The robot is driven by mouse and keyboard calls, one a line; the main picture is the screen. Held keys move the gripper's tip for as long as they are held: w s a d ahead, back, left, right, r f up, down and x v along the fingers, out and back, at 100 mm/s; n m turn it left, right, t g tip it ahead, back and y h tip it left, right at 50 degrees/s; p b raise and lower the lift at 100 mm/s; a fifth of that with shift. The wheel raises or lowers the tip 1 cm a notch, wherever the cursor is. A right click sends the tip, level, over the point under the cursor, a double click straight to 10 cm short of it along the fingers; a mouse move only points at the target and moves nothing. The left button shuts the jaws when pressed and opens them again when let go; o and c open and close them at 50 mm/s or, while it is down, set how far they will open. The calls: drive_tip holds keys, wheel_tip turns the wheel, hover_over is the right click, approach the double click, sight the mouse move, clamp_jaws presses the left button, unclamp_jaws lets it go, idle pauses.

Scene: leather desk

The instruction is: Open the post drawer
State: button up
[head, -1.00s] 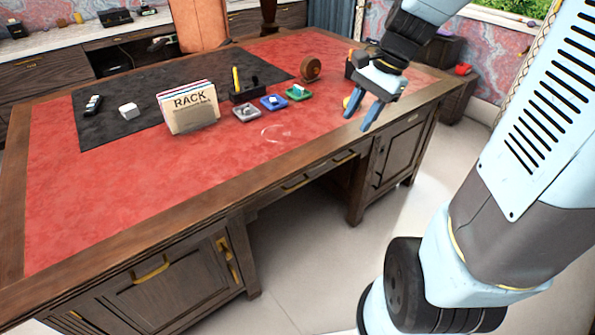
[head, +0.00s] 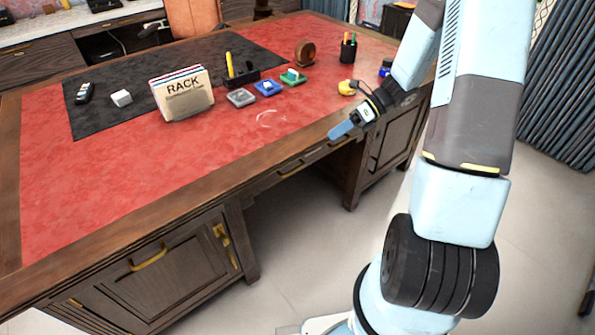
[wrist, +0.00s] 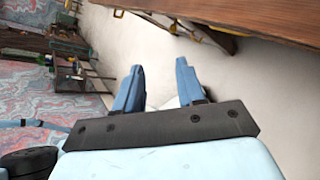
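The wooden desk with a red leather top (head: 100,190) fills the left and middle of the head view. Its front apron has a drawer front with a brass handle (head: 291,171) and another handle (head: 340,141) farther right. No label readable as "post" shows, so I cannot tell which drawer is the post drawer. My gripper (head: 342,131) is near the desk's front edge, above the right-hand apron handle in the picture. The wrist view shows my gripper (wrist: 160,68) open and empty, with floor beyond its fingers. Desk wood and brass handles (wrist: 190,33) lie at upper right there.
The left pedestal has a brass handle (head: 149,258) and a brass latch (head: 226,246). On the desk stand a letter rack (head: 183,97), stamp pads (head: 268,88), a yellow object (head: 346,88) and a pen cup (head: 348,50). The floor (head: 300,250) before the knee space is clear.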

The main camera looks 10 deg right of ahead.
drive_tip(key=w+d+f+m+t+y, duration=0.1)
drive_tip(key=w+f+m+t+y, duration=0.15)
drive_tip(key=f+m, duration=0.65)
drive_tip(key=w+d+f+m+t+y, duration=0.1)
drive_tip(key=d+f+m+t+y, duration=0.15)
drive_tip(key=f+m, duration=0.6)
drive_tip(key=w+a+f+n, duration=0.1)
drive_tip(key=a+f, duration=0.1)
drive_tip(key=a, duration=0.5)
drive_tip(key=w+a+f+n, duration=0.1)
drive_tip(key=w+a, duration=0.1)
drive_tip(key=a, duration=0.5)
drive_tip(key=shift+w+f+t+h, duration=0.2)
drive_tip(key=shift+f+t+h, duration=0.1)
drive_tip(key=shift+f+t, duration=0.1)
drive_tip(key=shift+c, duration=0.5)
clamp_jaws()
